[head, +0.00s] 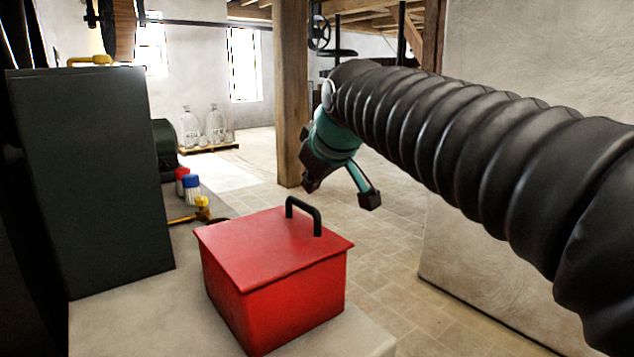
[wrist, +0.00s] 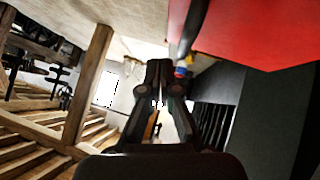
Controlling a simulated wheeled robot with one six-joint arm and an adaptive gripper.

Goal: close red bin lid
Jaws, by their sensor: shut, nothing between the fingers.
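The red bin (head: 295,305) stands on the pale worktop in the head view. Its red lid (head: 262,243) lies flat across the top, with no gap that I can see along the near edges. A black handle (head: 303,212) rises from the lid's right part. My gripper (head: 342,186) is in the air beyond and to the right of the handle, apart from the bin. In the wrist view my gripper (wrist: 160,70) is shut and empty. The red lid (wrist: 245,30) fills the upper right there, with the black handle (wrist: 195,25) beside the fingertips.
A dark grey cabinet (head: 90,180) stands left of the bin. Red and blue-white containers (head: 192,184) and a yellow item (head: 203,207) lie behind the bin. A wooden post (head: 290,100) and a plastered wall (head: 550,50) stand beyond. The tiled floor at right is open.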

